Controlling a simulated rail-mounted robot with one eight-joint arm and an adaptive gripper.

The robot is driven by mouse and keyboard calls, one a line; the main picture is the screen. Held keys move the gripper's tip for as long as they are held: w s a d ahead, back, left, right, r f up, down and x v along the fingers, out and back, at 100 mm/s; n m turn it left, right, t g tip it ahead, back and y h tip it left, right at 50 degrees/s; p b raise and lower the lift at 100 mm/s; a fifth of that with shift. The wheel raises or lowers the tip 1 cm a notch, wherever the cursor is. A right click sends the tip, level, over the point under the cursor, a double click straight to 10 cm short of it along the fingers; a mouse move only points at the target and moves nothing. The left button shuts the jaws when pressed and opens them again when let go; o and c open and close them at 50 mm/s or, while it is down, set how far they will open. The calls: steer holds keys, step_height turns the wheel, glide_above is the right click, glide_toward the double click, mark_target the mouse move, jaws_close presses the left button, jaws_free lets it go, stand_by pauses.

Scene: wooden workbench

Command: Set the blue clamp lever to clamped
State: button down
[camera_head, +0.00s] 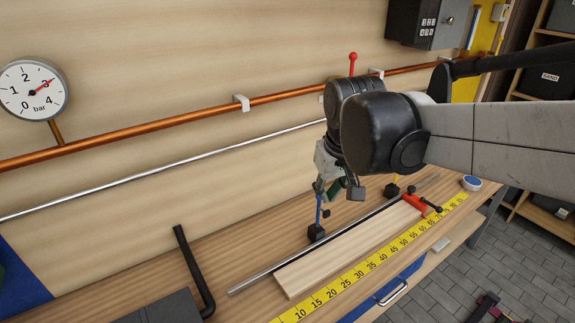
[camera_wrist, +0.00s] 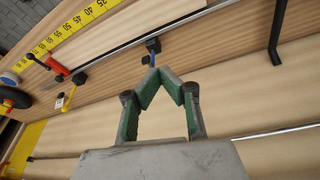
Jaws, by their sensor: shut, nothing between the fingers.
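The blue clamp lever (camera_head: 319,212) stands roughly upright from a small black base (camera_head: 316,233) on the workbench, behind the metal rod. My gripper (camera_head: 336,188) is just above and beside it, with fingers pointing down. Whether a fingertip touches the lever I cannot tell. The lever's top is partly hidden by my gripper in the head view.
A yellow lever (camera_head: 395,179) stands farther right, near a red clamp (camera_head: 413,203) on the wooden board (camera_head: 340,255). A yellow ruler (camera_head: 352,274) runs along the front. A black bent bar (camera_head: 192,270) lies left. Pipes run along the back wall.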

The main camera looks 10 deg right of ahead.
steer(key=w+d+f+g+p, duration=0.1)
steer(key=w+g+p, duration=0.1)
steer(key=w, duration=0.4)
steer(key=w+f+g+p, duration=0.2)
steer(key=w+p, duration=0.1)
steer(key=w, duration=0.2)
steer(key=w+d+f+n+g+p, duration=0.1)
steer(key=w+g+p, duration=0.1)
steer(key=w, duration=0.4)
steer(key=shift+w+d+f+p, duration=0.2)
steer(key=shift+w+d+p, duration=0.1)
steer(key=shift+p, duration=0.1)
steer(key=shift+f, duration=0.1)
steer(key=p+x, duration=0.1)
steer(key=x, duration=0.8)
steer(key=shift+s+f, duration=0.15)
steer(key=shift+f, duration=0.25)
steer(key=shift+d, duration=0.1)
steer(key=shift+s, duration=0.1)
steer(key=shift+s+t+b, duration=0.15)
steer(key=shift+t+b, duration=0.15)
steer(key=shift+t, duration=0.3)
